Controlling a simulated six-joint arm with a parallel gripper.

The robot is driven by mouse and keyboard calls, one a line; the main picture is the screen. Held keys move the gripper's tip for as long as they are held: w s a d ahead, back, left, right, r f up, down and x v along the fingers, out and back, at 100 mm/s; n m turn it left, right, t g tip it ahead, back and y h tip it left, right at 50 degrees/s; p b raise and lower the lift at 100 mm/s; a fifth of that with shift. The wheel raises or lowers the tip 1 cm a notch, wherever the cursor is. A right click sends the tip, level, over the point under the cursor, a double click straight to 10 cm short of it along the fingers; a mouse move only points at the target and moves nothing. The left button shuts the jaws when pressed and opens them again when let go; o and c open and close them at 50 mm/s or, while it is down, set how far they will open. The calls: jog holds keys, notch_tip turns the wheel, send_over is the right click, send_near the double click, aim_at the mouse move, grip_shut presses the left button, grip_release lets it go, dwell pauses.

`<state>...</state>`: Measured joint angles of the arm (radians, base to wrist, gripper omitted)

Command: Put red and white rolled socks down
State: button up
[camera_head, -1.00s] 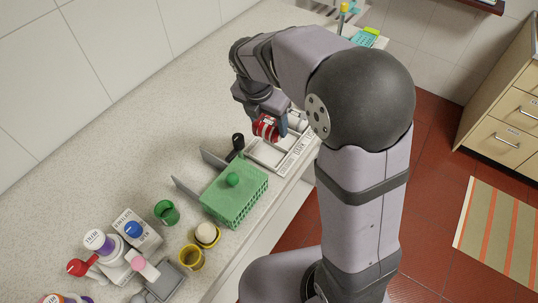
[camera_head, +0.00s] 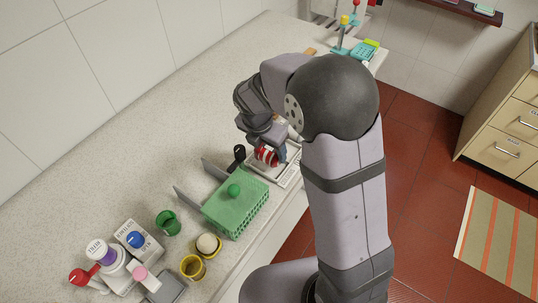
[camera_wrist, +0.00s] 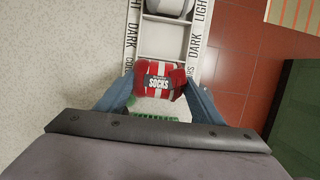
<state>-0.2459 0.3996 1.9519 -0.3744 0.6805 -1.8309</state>
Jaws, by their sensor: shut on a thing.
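The red and white rolled socks (camera_head: 266,155), with a dark "SOCKS" label, are held between the fingers of my gripper (camera_head: 269,149). In the wrist view the socks (camera_wrist: 159,80) sit between the two blue fingertips of my gripper (camera_wrist: 160,88), shut on them. They are over the near part of a white sorting tray (camera_head: 287,177) with compartments. In the wrist view the tray's side walls (camera_wrist: 196,38) read "DARK" and "LIGHT". A pale rolled item (camera_wrist: 168,8) lies in its far compartment. Whether the socks touch the tray floor cannot be told.
A green basket (camera_head: 235,209) with a green ball-like knob stands beside the tray. A dark-headed upright item (camera_head: 239,153) is close to my gripper. Cups, bottles and a sponge crowd the counter's near left. The counter's back left (camera_head: 150,130) is clear.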

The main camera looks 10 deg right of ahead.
aim_at(269, 157)
jog(key=shift+f, duration=1.85)
jog(key=shift+f, duration=0.15)
jog(key=o, duration=1.1)
jog(key=shift+o, duration=0.2)
